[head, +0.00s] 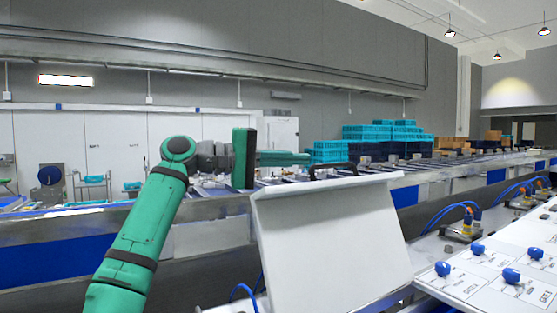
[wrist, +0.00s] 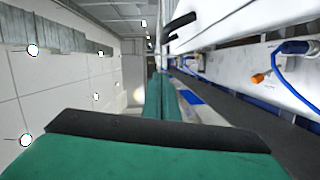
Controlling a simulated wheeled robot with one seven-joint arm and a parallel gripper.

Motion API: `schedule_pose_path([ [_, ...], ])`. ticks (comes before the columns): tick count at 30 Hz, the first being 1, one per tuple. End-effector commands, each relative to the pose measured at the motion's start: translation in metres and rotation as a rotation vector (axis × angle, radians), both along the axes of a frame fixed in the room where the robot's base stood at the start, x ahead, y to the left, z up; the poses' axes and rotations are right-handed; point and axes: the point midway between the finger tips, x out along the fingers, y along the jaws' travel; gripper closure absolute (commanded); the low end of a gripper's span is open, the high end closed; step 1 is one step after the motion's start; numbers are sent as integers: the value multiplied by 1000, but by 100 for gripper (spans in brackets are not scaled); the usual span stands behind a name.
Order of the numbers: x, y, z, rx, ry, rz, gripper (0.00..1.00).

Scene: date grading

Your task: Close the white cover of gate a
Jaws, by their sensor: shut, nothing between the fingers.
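The white cover (head: 330,235) stands raised in the head view, tilted, with its broad face toward me. A black handle (head: 333,168) is on its top edge. My gripper (head: 304,158) is shut and empty, its green fingers pointing right, just left of the handle in the picture. I cannot tell whether it touches the handle. In the wrist view the closed fingers (wrist: 161,85) point away down the middle. A white panel, seemingly the cover (wrist: 225,18), and a black handle (wrist: 180,27) are at the upper right there, apart from the fingers in the picture. The cover hides what is behind it.
A white labelled panel with blue knobs (head: 511,276) lies at the right; one label reads GATE B. Blue hoses and brass fittings (head: 462,228) stand beyond it. A long metal conveyor line (head: 430,180) runs behind the cover. Teal crates (head: 368,133) are stacked far back.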

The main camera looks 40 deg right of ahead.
Motion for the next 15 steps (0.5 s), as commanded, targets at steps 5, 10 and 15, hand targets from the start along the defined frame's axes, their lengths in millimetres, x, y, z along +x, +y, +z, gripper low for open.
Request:
schedule_pose_path([
  [5,-13,-29,-1,0,-1,0,100],
  [10,-29,-23,-5,0,-1,1,100],
  [15,-42,-23,-6,0,-2,1,100],
])
